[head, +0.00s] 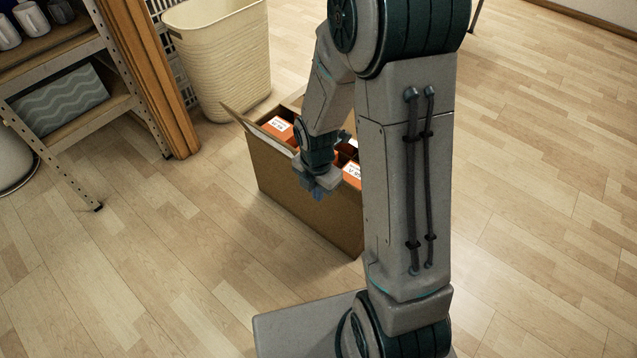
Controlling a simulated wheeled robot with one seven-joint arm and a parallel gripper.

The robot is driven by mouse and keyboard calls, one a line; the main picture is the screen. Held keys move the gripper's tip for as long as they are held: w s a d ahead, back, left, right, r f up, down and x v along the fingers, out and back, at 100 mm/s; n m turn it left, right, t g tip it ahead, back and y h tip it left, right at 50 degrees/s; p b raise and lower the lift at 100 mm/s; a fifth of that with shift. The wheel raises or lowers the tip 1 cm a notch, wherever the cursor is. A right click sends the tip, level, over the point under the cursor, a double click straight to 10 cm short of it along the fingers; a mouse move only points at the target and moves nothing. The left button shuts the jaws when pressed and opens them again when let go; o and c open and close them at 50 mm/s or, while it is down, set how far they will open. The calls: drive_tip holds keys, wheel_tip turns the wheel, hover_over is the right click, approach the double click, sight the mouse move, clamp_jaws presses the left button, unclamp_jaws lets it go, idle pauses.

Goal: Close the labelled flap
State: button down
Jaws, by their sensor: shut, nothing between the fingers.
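A brown cardboard box (288,208) stands on the floor, partly hidden behind my arm. A flap (240,119) on its left side stands up and leans outward, open. I cannot make out a label on the flap. Orange packages (277,127) with white labels show inside the box. My gripper (318,191) is shut and empty, pointing down at the near side of the box, close to its top edge. I cannot tell whether it touches the cardboard. The right part of the box and any flap there are hidden by my arm.
A cream wastebasket (220,60) stands just behind the box. A metal-framed shelf (75,110) with mugs and a wavy-patterned bin (62,100), and wooden boards (150,75) beside it, stand at left. The wooden floor (160,270) is clear in front and at right.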

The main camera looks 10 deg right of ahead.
drive_tip(key=w+d, duration=0.1)
drive_tip(key=w+d+f+b, duration=0.1)
drive_tip(key=d, duration=0.1)
drive_tip(key=shift+w+f, duration=0.15)
drive_tip(key=shift+f, duration=0.05)
drive_tip(key=shift+r, duration=0.1)
idle(0.4)
